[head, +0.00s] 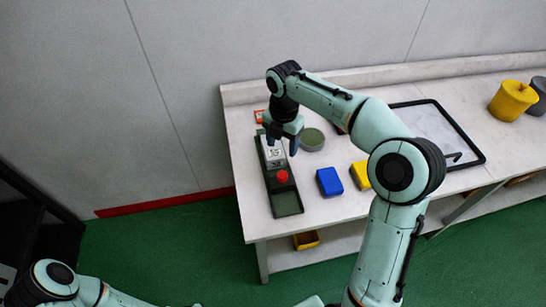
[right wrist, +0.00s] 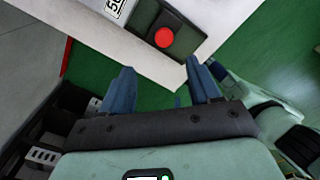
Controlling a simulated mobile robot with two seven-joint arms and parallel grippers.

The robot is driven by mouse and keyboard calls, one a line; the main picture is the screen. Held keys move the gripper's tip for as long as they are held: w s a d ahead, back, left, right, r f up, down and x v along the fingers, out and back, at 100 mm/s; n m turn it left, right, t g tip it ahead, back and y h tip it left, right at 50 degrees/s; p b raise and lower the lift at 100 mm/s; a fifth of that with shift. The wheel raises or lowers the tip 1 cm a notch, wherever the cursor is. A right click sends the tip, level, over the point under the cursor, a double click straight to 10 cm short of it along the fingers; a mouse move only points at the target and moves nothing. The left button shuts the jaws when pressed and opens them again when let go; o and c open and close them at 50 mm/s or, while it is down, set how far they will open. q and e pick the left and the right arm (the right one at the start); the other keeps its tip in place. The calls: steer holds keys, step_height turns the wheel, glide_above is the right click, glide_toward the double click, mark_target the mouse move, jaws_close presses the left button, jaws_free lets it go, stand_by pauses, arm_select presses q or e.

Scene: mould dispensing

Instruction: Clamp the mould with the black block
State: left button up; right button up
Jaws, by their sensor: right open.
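A long dark fixture (head: 273,181) lies along the left end of the table, with white number labels, a red round knob (head: 282,176) and a grey-green plate (head: 286,203) at its near end. Its knob also shows at the top of the right wrist view (right wrist: 164,38). My right gripper (head: 283,146) points down over the fixture's far part, open. Its two fingers (right wrist: 162,82) are apart with nothing between them. I cannot tell for certain which part is the mould or the black block; the gripper hides some of the fixture. My left gripper is out of view.
A round grey-green dish (head: 312,139), blue block (head: 329,181) and yellow block (head: 360,175) are right of the fixture. A black-rimmed tray (head: 474,145) lies farther right, with a yellow pot (head: 512,100) and dark pot (head: 540,96) beyond. Bare tabletop lies in front of the blocks.

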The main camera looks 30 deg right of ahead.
glide_above(282, 175)
steer(key=f, duration=0.5)
steer(key=shift+s+d+f+b, duration=0.1)
steer(key=shift+s+b, duration=0.1)
steer(key=shift+b, duration=0.2)
steer(key=f, duration=0.7)
steer(key=shift+w+f+b, duration=0.1)
steer(key=shift+w+b, duration=0.1)
steer(key=shift+b, duration=0.2)
steer(key=shift+w+f, duration=0.1)
steer(key=shift+f, duration=0.3)
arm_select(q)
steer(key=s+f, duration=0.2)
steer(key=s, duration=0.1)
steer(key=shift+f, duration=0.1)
arm_select(e)
jaws_close()
